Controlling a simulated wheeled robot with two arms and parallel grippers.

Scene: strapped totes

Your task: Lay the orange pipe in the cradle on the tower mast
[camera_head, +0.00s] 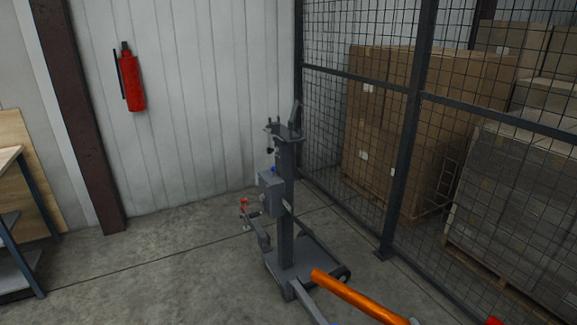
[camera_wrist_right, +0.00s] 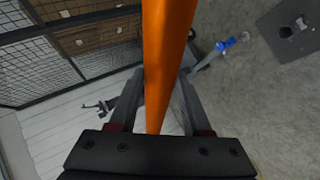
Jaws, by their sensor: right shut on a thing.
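The orange pipe (camera_head: 355,297) slants through the lower middle of the head view, its far end in front of the mast's base. It also fills the centre of the wrist view (camera_wrist_right: 168,60). My right gripper (camera_wrist_right: 160,95) is shut on the pipe, a finger on each side of it. The grey tower mast (camera_head: 286,200) stands upright on a low base. The cradle (camera_head: 285,130) is at its top, with small upright prongs, and looks empty. The pipe appears well below the cradle and apart from it. My left gripper is in neither view.
A mesh fence (camera_head: 408,150) stands close behind and right of the mast, with stacked boxes (camera_head: 430,110) beyond it. A red extinguisher (camera_head: 131,80) hangs on the wall. A workbench (camera_head: 20,220) is at far left.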

